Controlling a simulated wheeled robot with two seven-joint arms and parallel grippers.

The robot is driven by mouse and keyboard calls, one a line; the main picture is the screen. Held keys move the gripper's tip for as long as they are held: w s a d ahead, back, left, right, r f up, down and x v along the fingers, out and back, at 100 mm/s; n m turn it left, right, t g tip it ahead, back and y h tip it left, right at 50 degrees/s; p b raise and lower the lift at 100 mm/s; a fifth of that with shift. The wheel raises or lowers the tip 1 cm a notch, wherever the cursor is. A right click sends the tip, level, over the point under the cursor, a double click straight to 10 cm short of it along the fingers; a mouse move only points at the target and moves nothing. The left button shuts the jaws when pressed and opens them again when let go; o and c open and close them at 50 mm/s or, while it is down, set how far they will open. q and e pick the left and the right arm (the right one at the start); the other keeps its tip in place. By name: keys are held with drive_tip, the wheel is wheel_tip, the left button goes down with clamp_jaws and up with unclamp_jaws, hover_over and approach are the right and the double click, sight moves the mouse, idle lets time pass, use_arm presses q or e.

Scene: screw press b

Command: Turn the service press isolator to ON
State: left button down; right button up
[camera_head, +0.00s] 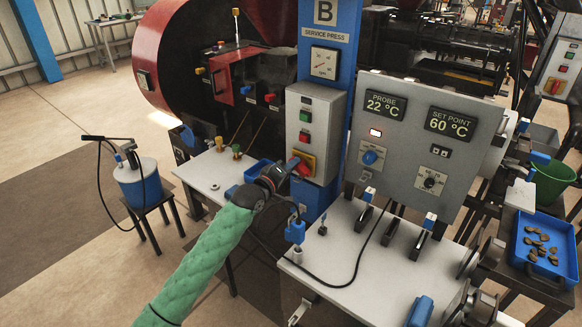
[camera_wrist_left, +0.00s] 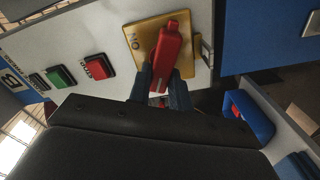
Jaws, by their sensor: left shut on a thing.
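The service press isolator is a red handle on a yellow plate (camera_head: 304,161), low on the grey control box of the blue service press column. In the left wrist view the red handle (camera_wrist_left: 167,56) stands out from the yellow plate (camera_wrist_left: 149,31), which shows the letters "ON" at one edge. My left gripper (camera_head: 288,166) reaches the handle from the front left. Its two dark fingers (camera_wrist_left: 164,88) are shut on the handle, one on each side. The far part of the handle sticks out beyond the fingers. My right gripper is not in view.
Green (camera_wrist_left: 61,76) and red (camera_wrist_left: 98,67) buttons sit on the same box, beside the isolator. A grey panel with temperature displays (camera_head: 428,140) stands close to the right. A white bench (camera_head: 345,268) with a black cable lies below. A blue tray (camera_head: 545,240) is far right.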

use_arm(q)
drive_tip(key=shift+s+d+r+m, duration=0.1)
drive_tip(key=shift+s+d+m, duration=0.1)
drive_tip(key=shift+m, duration=1.9)
drive_tip(key=shift+s+d+r+m, duration=0.1)
drive_tip(key=shift+d+r+m, duration=0.1)
drive_tip(key=shift+m, duration=1.9)
drive_tip(key=shift+s+d+r+m, duration=0.1)
drive_tip(key=shift+s+d+m, duration=0.1)
drive_tip(key=shift+m, duration=1.9)
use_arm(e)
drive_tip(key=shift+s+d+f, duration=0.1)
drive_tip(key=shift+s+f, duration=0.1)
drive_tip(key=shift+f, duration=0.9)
use_arm(q)
drive_tip(key=c, duration=1.3)
unclamp_jaws()
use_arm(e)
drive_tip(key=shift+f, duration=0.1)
